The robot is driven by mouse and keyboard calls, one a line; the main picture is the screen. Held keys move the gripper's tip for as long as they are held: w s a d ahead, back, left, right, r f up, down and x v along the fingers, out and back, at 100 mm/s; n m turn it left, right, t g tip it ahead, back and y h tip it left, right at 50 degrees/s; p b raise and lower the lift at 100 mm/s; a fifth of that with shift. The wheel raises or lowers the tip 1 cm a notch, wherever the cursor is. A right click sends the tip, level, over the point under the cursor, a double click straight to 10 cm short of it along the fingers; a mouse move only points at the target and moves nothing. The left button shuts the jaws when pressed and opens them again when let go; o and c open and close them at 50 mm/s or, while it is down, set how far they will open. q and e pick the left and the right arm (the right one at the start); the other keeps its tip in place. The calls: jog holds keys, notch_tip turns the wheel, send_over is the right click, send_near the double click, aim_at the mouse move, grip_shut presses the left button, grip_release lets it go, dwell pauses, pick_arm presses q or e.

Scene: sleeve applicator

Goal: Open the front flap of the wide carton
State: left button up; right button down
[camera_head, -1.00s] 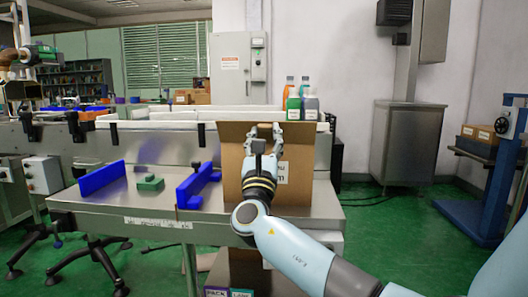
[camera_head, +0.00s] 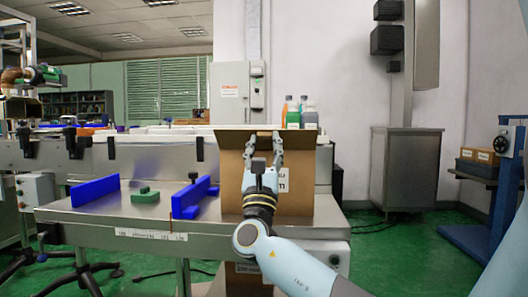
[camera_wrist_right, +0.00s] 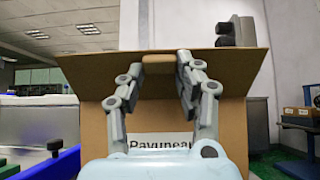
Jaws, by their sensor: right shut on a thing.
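The wide brown carton (camera_head: 300,196) stands upright at the right end of the steel table, its printed label partly behind my right gripper. My right gripper (camera_head: 264,138) is at the carton's top front edge, shut on the small tab at the middle of the front flap. In the right wrist view the fingers of the right gripper (camera_wrist_right: 155,68) sit on either side of the tab (camera_wrist_right: 157,61). The front flap (camera_wrist_right: 90,72) shows there as a broad panel, above the carton's front wall (camera_wrist_right: 150,125). My left gripper is not in view.
Blue guide rails (camera_head: 95,190) and a green block (camera_head: 145,196) are on the steel table (camera_head: 110,219), left of the carton. Several bottles (camera_head: 309,115) stand behind it. A steel cabinet (camera_head: 405,170) is at the back right, with green floor before it.

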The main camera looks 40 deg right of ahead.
dwell(0.3)
jog(key=c, duration=0.9)
grip_release()
jog(key=v, duration=1.2)
jog(key=shift+f, duration=0.1)
